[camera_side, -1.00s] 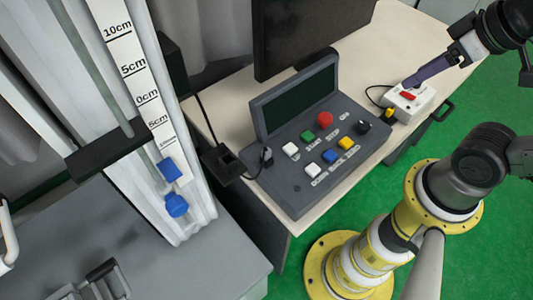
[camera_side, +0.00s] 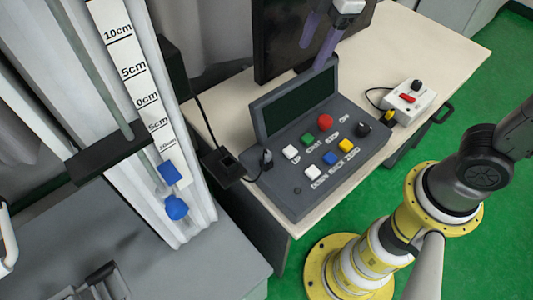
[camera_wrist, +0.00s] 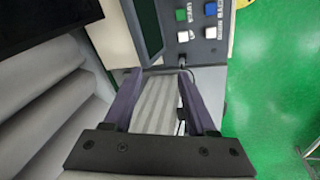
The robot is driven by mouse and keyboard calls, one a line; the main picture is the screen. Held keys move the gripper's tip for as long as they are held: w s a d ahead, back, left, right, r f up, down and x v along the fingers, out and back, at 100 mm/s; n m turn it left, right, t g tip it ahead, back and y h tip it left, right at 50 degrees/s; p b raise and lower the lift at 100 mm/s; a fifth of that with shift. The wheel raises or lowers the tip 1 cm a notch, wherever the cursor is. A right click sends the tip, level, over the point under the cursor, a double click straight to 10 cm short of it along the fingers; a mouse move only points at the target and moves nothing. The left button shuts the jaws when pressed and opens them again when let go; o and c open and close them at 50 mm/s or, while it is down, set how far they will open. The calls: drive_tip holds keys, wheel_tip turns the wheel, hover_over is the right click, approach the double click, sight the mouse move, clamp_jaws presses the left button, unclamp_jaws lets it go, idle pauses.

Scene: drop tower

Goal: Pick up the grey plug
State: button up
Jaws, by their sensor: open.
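The grey plug (camera_side: 266,157) looks like a small dark upright piece at the left edge of the console (camera_side: 325,165), with a thin cable. In the wrist view, a small dark piece that seems to be the plug (camera_wrist: 182,62) shows at the console's edge, just beyond the fingertips. My gripper (camera_side: 314,55) has purple fingers and is up behind the console screen, in front of the black monitor. In the wrist view my gripper (camera_wrist: 160,73) is open, its fingers apart with nothing held between them.
A black socket box (camera_side: 222,165) sits at the table's left edge, with a cable. A white box (camera_side: 409,101) with a red switch and black knob stands right of the console. The tower (camera_side: 150,120) with its scale stands at left. The table's back right is clear.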

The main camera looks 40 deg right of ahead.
drive_tip(key=w+a+f+n+g, duration=0.1)
drive_tip(key=w+a+f+n, duration=0.15)
drive_tip(key=a+f, duration=0.3)
drive_tip(key=g, duration=0.2)
hover_over(266, 153)
wheel_tip(266, 153, down, 6)
drive_tip(key=shift+n+h, duration=0.4)
drive_tip(key=shift+n, duration=0.05)
wheel_tip(266, 153, down, 7)
drive_tip(key=shift+w+f, duration=0.1)
drive_tip(key=shift+w, duration=0.05)
drive_tip(key=shift+s+f, duration=0.2)
drive_tip(key=shift+f, duration=2.6)
clamp_jaws()
